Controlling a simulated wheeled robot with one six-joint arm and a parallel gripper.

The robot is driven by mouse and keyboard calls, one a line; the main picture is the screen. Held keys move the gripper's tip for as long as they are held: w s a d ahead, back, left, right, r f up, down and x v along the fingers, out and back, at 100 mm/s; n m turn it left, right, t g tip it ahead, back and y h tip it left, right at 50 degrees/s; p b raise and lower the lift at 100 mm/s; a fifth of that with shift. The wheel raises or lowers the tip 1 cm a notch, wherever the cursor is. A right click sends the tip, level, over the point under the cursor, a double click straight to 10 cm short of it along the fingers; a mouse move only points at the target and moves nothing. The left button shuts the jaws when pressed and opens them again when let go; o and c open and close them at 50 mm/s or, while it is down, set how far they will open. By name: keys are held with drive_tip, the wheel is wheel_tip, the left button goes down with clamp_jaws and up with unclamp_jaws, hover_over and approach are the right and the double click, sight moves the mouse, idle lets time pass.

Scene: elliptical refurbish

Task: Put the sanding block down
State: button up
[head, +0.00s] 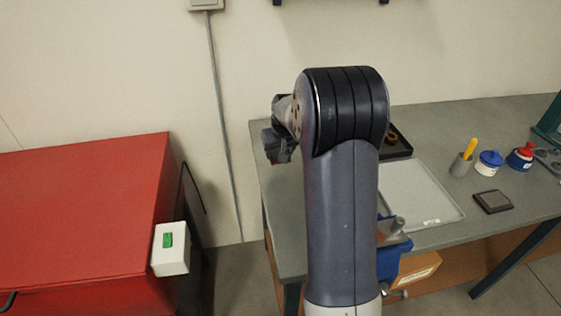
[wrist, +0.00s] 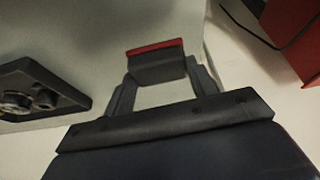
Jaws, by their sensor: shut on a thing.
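The sanding block (wrist: 157,66), dark grey with a red edge, is held between the fingers of my gripper (wrist: 160,84) in the wrist view. In the head view my gripper (head: 279,147) is small and partly hidden behind my arm. It is above the left back part of the grey workbench (head: 440,117). A reddish edge shows at its lower end there. Whether the block touches the bench top cannot be told.
A black tray with ring parts (head: 398,143) is right of my gripper; it also shows in the wrist view (wrist: 62,90). A red cabinet (head: 80,210) stands left.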

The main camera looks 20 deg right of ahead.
drive_tip(key=shift+f, duration=2.15)
drive_tip(key=shift+f, duration=0.1)
drive_tip(key=o, duration=1.2)
drive_tip(key=shift+o, duration=0.2)
drive_tip(key=shift+s+r, duration=0.1)
drive_tip(key=shift+r, duration=0.35)
drive_tip(key=v, duration=1.1)
drive_tip(key=shift+r, duration=0.1)
